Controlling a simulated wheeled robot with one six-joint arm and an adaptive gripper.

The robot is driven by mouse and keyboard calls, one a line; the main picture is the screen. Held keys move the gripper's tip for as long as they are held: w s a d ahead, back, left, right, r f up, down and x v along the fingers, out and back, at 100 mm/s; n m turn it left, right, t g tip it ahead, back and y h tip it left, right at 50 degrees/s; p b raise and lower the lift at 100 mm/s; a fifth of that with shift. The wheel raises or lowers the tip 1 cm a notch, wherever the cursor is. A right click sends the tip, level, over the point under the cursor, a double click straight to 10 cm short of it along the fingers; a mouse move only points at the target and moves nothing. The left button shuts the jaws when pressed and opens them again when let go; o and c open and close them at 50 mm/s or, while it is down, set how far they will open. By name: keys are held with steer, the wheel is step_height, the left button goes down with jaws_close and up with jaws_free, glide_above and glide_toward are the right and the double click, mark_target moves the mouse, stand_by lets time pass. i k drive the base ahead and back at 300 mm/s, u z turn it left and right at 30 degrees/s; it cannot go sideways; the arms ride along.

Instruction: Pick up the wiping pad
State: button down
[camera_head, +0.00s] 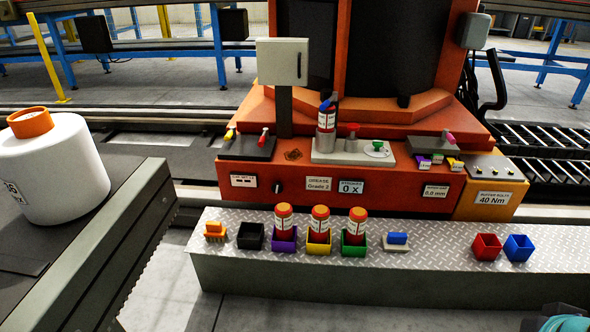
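What looks like the wiping pad (397,242) is a small flat grey-white pad with a blue grip on top. It lies on the diamond-plate bench (330,274), right of the green box and left of the red box, apart from both. My gripper is not recognisable in this view. Only a cut-off teal and dark shape shows at the bottom right edge, and I cannot tell what it is.
Red (486,247) and blue (518,248) boxes stand right. The orange machine (340,187) rises behind; the bench front is clear.

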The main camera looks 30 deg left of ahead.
mark_target(396, 242)
steer(key=u, duration=0.5)
steer(key=k, duration=0.6)
steer(key=u, duration=0.95)
steer(key=i, duration=0.65)
steer(key=z, duration=0.65)
steer(key=i, duration=0.55)
steer(key=z, duration=0.65)
